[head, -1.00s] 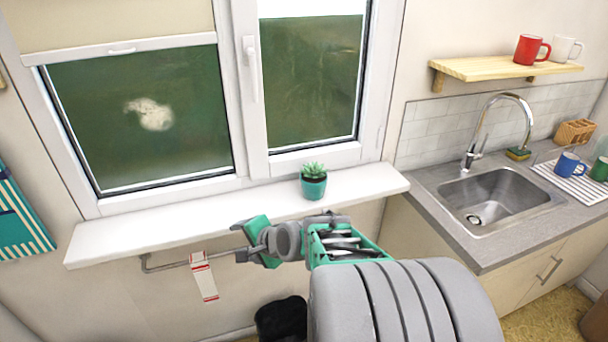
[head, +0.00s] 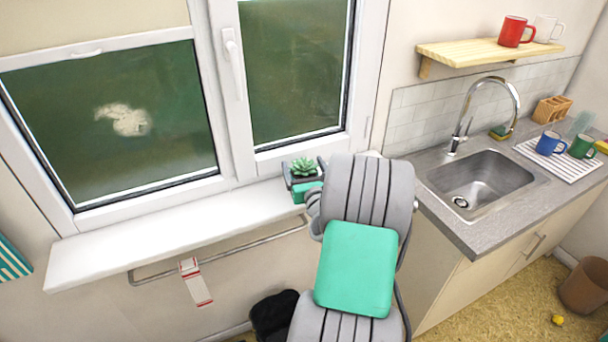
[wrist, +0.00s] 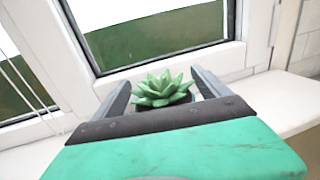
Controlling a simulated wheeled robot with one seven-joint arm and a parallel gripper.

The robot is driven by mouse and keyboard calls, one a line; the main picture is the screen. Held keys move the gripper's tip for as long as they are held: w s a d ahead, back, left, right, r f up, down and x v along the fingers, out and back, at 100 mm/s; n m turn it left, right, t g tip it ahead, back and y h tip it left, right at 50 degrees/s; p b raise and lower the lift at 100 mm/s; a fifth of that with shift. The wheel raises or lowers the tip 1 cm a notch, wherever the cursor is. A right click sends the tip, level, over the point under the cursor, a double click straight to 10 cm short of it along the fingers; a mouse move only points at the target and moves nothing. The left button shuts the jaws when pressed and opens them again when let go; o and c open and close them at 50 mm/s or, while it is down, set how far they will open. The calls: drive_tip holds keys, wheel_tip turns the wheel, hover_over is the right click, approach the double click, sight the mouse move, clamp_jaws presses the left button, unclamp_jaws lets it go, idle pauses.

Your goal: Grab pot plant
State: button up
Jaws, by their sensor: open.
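The pot plant (head: 304,168) is a small green succulent on the white windowsill (head: 150,236). Only its leaves show clearly in the head view; my gripper hides the pot. In the wrist view the plant (wrist: 162,90) stands between my two open fingers, with a little dark pot rim and soil showing below the leaves. My gripper (head: 303,180) is at the sill around the plant, with one finger on each side. In the wrist view my gripper (wrist: 162,84) is open. I cannot tell whether either finger touches the pot.
The window frame (head: 228,100) rises close behind the plant. A metal rail (head: 235,247) with a red and white tag (head: 195,283) runs below the sill. The counter with the sink (head: 485,182) is to the right. The sill left of the plant is clear.

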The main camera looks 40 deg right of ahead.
drive_tip(key=shift+r, duration=0.1)
clamp_jaws()
idle(0.8)
